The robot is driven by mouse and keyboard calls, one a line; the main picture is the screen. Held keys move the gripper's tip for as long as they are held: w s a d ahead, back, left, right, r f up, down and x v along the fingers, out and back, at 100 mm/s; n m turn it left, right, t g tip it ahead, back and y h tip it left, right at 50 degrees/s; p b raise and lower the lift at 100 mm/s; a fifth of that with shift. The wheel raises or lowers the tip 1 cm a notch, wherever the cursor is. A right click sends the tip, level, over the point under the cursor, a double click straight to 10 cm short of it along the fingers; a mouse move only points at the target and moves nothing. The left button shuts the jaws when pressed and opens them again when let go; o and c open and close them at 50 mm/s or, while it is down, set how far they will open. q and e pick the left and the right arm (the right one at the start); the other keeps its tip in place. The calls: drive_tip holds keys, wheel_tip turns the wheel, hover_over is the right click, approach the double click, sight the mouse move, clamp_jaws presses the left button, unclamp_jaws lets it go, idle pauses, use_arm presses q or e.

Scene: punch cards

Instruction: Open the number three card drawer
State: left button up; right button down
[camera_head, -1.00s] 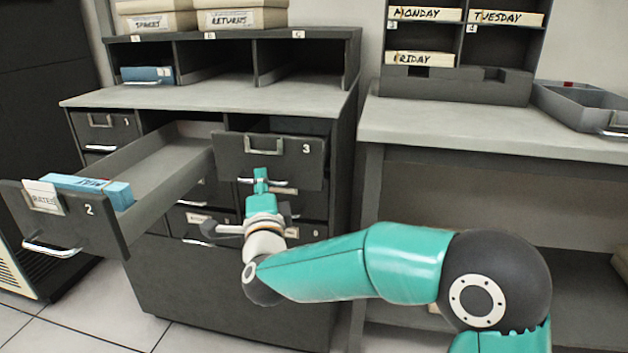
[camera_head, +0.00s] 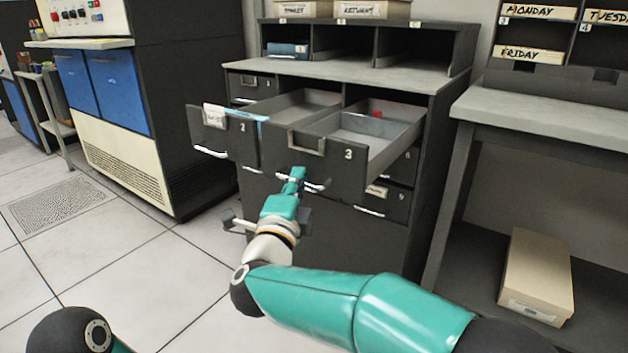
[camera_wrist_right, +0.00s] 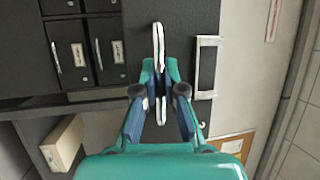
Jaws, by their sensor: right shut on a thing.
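The number three card drawer (camera_head: 341,172) is dark grey, marked 3, and stands pulled well out of the cabinet. Its inside shows and looks mostly empty, with a small red thing (camera_head: 377,113) toward the back. My right gripper (camera_head: 296,176) is shut on the drawer's metal handle (camera_head: 317,187), below the label holder. The right wrist view shows the fingers (camera_wrist_right: 160,80) on both sides of the pale handle (camera_wrist_right: 158,45), against the dark drawer front (camera_wrist_right: 178,25). My left gripper is out of view.
Drawer 2 (camera_head: 232,141) is also open, left of drawer 3, with a blue item inside. Closed drawers lie below in the cabinet. A desk (camera_head: 560,118) stands to the right, with a cardboard box (camera_head: 537,270) beneath. Floor at the left is clear.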

drive_tip(key=shift+s+a+f, duration=0.2)
drive_tip(key=shift+a, duration=0.25)
drive_tip(key=c, duration=1.2)
unclamp_jaws()
drive_tip(key=shift+c, duration=0.2)
drive_tip(key=shift+d+r, duration=0.1)
drive_tip(key=shift+r, duration=0.1)
